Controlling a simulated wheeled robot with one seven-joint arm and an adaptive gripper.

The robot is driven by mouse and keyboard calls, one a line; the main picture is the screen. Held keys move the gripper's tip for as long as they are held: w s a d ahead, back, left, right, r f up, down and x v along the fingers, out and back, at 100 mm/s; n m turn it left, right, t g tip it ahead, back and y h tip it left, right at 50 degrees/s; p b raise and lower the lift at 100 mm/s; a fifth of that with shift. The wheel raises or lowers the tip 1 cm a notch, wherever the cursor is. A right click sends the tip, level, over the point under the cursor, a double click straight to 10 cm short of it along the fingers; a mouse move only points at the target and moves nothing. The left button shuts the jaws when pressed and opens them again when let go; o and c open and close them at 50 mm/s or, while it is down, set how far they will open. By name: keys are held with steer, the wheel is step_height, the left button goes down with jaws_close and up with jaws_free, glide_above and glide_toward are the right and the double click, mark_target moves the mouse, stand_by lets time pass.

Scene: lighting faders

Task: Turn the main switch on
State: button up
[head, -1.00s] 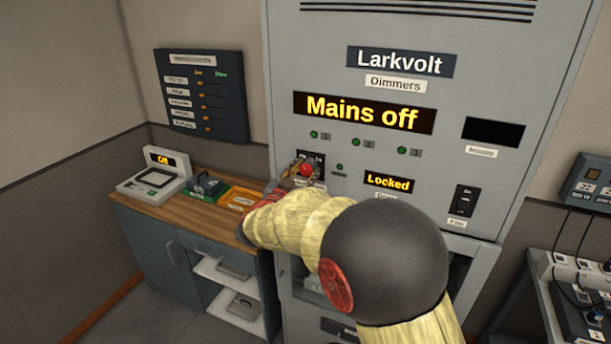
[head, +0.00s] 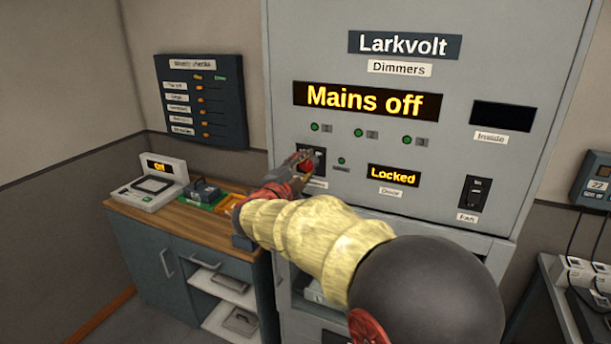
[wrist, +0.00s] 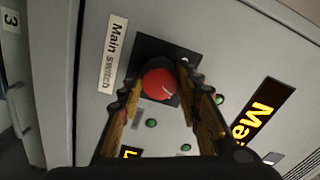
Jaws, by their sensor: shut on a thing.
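The main switch is a red round knob (wrist: 159,84) on a dark square plate on the grey cabinet front, beside a "Main switch" label (wrist: 113,53). In the head view the knob (head: 307,165) is partly hidden by my gripper (head: 301,168). In the wrist view my gripper (wrist: 160,79) has one finger on each side of the knob and is shut on it. The cabinet's large display (head: 365,101) reads "Mains off".
A smaller display (head: 393,175) reads "Locked", and a fan switch (head: 473,194) sits to its right. Small green lamps (head: 358,133) line the panel. A wooden-topped bench (head: 185,215) with devices stands at left. A table with cables (head: 580,290) is at right.

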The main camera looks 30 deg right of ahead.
steer(key=shift+f+m+b, duration=0.1)
steer(key=shift+m+b, duration=1.65)
steer(key=shift+m, duration=0.45)
steer(key=o, duration=1.2)
steer(key=shift+c, duration=0.2)
steer(key=v, duration=1.2)
